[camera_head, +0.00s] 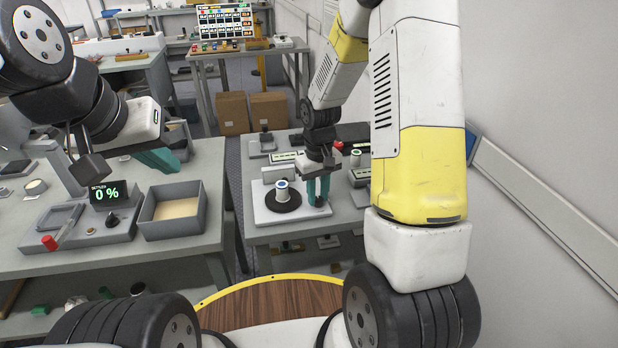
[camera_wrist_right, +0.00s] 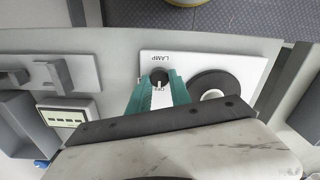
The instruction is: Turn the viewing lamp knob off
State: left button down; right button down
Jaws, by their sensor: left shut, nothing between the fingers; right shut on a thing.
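The viewing lamp knob (camera_wrist_right: 159,75) is a small black knob on a white panel (camera_wrist_right: 220,64) marked LAMP, with a second small label that seems to read OFF beside it. Its light pointer mark is on the side toward that label. My right gripper (camera_wrist_right: 160,86) is shut on the knob, with teal fingers on either side of it. In the head view my right gripper (camera_head: 319,200) points down at the right of the panel and hides the knob. My left gripper (camera_head: 168,157) is shut and empty above the left table, far from the panel.
A black disc (camera_head: 270,201) with a white cylinder (camera_head: 282,187) stands on the panel beside my right gripper. A wall (camera_head: 545,130) rises at the right.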

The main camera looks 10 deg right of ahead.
aim_at(318, 198)
dwell(0.4)
jog(key=c, duration=1.2)
grip_release()
jog(key=shift+r, duration=3.95)
jog(key=shift+r, duration=0.15)
jog(key=s+r+m+t, duration=0.1)
jog(key=s+r+t, duration=0.1)
jog(key=s+r, duration=0.4)
jog(key=s+r+m+t+y, duration=0.1)
jog(key=s+r+t, duration=0.1)
jog(key=s+r, duration=0.4)
jog(key=s+r+t+y, duration=0.1)
jog(key=s+r+t, duration=0.1)
jog(key=s+r, duration=0.4)
jog(key=shift+s+r+m, duration=0.15)
jog(key=shift+r+m, duration=0.1)
jog(key=shift+m, duration=0.15)
